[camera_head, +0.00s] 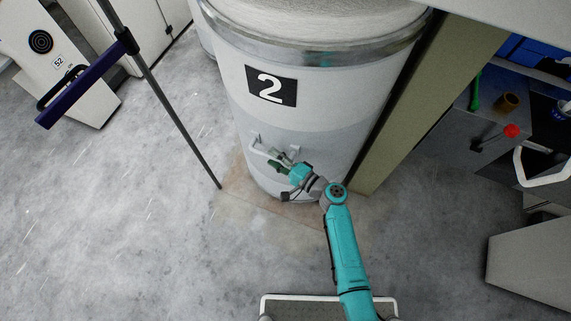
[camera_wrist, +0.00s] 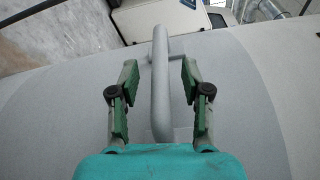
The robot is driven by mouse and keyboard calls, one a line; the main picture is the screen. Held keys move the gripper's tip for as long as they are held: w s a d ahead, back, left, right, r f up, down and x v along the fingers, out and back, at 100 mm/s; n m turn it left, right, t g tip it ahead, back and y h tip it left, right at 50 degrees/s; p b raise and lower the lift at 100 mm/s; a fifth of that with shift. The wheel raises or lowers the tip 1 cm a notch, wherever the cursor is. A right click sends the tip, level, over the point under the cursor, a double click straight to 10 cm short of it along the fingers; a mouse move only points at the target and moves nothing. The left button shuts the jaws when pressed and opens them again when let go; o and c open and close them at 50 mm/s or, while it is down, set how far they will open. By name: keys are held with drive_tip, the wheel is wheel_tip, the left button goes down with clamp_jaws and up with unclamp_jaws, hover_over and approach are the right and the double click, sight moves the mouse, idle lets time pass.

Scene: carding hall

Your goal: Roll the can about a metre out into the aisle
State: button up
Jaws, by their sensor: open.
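The can (camera_head: 325,105) is a large white cylinder with a metal band near the top, a black plate with a white 2, and a grey lower part. It stands upright on the floor. A light metal handle (camera_head: 262,151) sticks out low on its side. In the wrist view the handle (camera_wrist: 161,85) runs between the two green fingers of my gripper (camera_wrist: 158,85), with a gap on each side. My gripper (camera_head: 284,164) is open around the handle in the head view, and the arm partly hides the can's lower edge.
A dark pole (camera_head: 180,120) stands left of the can, with a purple bar (camera_head: 85,82) attached. An olive post (camera_head: 425,110) stands close on the can's right. A workbench (camera_head: 440,130) with a red-knobbed lever is at right. Grey floor (camera_head: 110,220) at left and front is clear.

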drive_tip(key=shift+w+a, duration=0.4)
drive_tip(key=shift+a, duration=0.15)
clamp_jaws()
